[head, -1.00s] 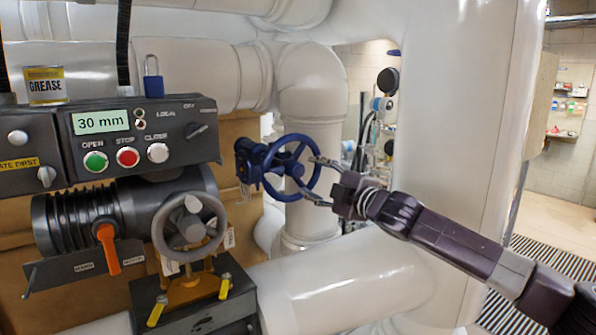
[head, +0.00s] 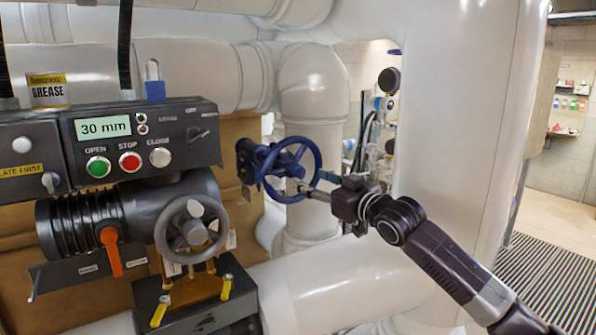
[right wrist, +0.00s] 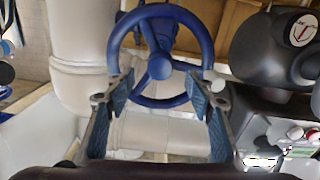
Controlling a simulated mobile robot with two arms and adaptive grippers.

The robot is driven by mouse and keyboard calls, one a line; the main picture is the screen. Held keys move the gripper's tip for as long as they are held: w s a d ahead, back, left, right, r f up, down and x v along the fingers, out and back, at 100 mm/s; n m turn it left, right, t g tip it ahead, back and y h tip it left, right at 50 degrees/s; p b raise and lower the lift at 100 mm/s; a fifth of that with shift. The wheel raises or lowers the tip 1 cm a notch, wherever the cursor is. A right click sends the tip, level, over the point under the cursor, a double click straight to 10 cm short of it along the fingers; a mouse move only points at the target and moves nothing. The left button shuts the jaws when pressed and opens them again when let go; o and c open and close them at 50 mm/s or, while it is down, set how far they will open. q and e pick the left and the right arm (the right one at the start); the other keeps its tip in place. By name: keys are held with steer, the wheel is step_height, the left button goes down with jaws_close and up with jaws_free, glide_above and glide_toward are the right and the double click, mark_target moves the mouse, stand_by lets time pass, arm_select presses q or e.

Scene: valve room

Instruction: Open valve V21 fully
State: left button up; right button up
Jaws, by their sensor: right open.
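A blue handwheel (head: 316,165) on a blue valve body (head: 250,160) stands in front of a white pipe. My right gripper (head: 308,183) comes in from the right, with its fingertips at the wheel's lower right part. In the right wrist view the wheel (right wrist: 160,102) lies ahead, its lower rim and hub between the open fingers (right wrist: 163,88). I cannot tell if a finger touches it. A grey handwheel (head: 190,228) sits on the dark actuator at left, under a panel reading 30 mm (head: 103,127). No V21 label is readable. My left gripper is not in view.
The panel carries green, red and white buttons, with a blue padlock (head: 155,88) and a grease can (head: 48,90) above it. An orange lever (head: 111,250) hangs below. Large white pipes surround the blue wheel; a thick column (head: 450,120) stands at right.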

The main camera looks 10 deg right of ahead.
mark_target(300, 172)
steer(key=m+p, duration=0.1)
steer(key=m, duration=0.2)
steer(key=shift+p+x, duration=0.4)
steer(key=shift+x, duration=0.45)
steer(key=shift+p+x, duration=0.45)
steer(key=shift+x, duration=1.85)
steer(key=shift+r, duration=0.25)
steer(key=shift+o, duration=0.4)
steer(key=shift+w, duration=0.15)
